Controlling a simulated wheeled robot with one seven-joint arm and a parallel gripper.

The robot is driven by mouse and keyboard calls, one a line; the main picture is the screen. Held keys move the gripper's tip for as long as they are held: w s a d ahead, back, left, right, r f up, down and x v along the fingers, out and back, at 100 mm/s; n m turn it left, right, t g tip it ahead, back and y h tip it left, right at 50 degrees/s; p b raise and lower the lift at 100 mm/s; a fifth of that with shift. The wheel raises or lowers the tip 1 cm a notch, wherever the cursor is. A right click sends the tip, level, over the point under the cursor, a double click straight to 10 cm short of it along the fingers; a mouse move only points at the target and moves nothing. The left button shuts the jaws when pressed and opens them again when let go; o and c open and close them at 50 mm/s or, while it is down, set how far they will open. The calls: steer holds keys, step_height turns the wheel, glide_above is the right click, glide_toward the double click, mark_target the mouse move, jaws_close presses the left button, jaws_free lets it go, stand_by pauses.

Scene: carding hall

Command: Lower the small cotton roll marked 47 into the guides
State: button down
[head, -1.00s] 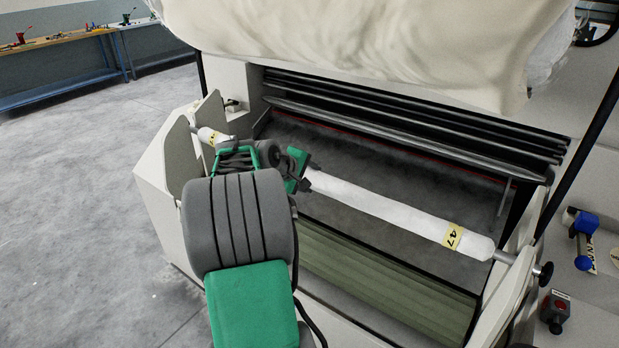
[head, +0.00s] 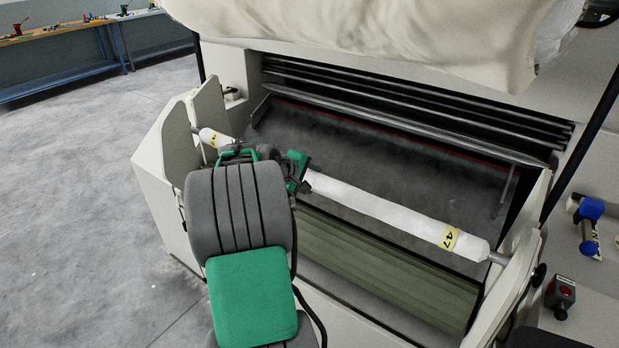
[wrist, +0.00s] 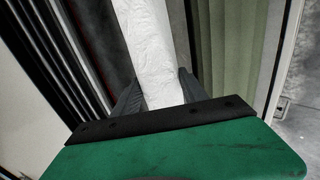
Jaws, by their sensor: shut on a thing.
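The white cotton roll (head: 385,208) carries yellow labels near both ends; the right one reads 47. My gripper (head: 300,178) is shut around its body, left of the middle. In the wrist view the roll (wrist: 148,45) passes between the two dark fingers (wrist: 160,95). The roll lies across the machine front, its bare shaft ends at the pale side guides. The left shaft end is by the left guide plates (head: 176,155). The right shaft end meets the right guide plate (head: 515,278). Whether either end rests in a slot is unclear.
A ribbed green roller (head: 390,280) lies below the cotton roll. A large cream cotton roll (head: 380,40) hangs above, with dark bars (head: 420,110) behind. A red-button box (head: 562,292) and a blue-handled tool (head: 590,225) sit at right. Open floor lies left.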

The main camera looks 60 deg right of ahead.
steer(key=shift+r, duration=0.25)
step_height(320, 180, down, 6)
steer(key=b, duration=0.3)
stand_by(0.6)
steer(key=shift+d, duration=0.1)
steer(key=shift+f+b, duration=1.55)
steer(key=shift+f, duration=1.35)
